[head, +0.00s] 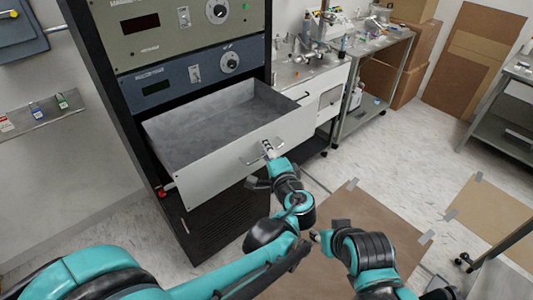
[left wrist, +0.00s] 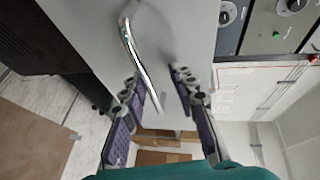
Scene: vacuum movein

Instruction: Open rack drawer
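The rack drawer (head: 285,128) is pulled well out of the black rack and its grey inside shows empty. Its pale front carries a metal bar handle (head: 246,158). My left gripper (head: 269,151) is at the right part of that handle. In the left wrist view the left gripper (left wrist: 160,80) has its two fingers spread apart. The shiny handle (left wrist: 130,45) runs down between them, close to the left finger, with a gap to the right finger. My right gripper (head: 327,232) hangs low above the floor, away from the drawer; its finger opening is unclear.
Rack panels with knobs (head: 190,70) sit above the drawer. A workbench (head: 310,75) with small items stands right behind the drawer. A brown cardboard sheet (head: 365,225) lies on the floor below my arms. A wall shelf (head: 40,112) is at left.

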